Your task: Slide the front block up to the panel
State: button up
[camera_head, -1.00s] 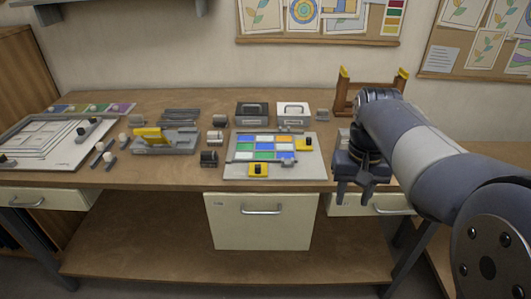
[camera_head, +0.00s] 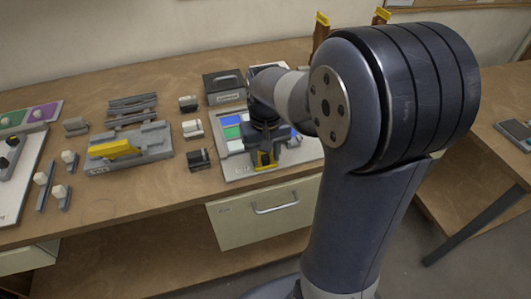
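The glass panel (camera_head: 231,132) of coloured tiles lies on a pale board (camera_head: 236,172) near the table's front edge. Only its left tiles and a bit on the right show; my arm hides the rest. The front block (camera_head: 266,166), yellow with a black knob, sits at the board's front edge. My gripper (camera_head: 265,157) points down over this block, with its fingers around or just beside the knob. I cannot tell whether they touch it. The other yellow block is hidden behind my arm.
Left of the board stand small dark and white blocks (camera_head: 193,128) and a grey fixture with a yellow handle (camera_head: 116,149). A dark box (camera_head: 224,88) stands behind the board. The table's front edge and a drawer (camera_head: 268,205) are just below the board.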

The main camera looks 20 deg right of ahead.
jog(key=shift+c, duration=0.3)
grip_shut()
jog(key=shift+w, duration=0.1)
jog(key=shift+w+p, duration=0.5)
jog(key=shift+w, duration=0.85)
jog(key=shift+o, duration=0.3)
grip_release()
jog(key=shift+r, duration=0.1)
notch_tip(320, 180, up, 11)
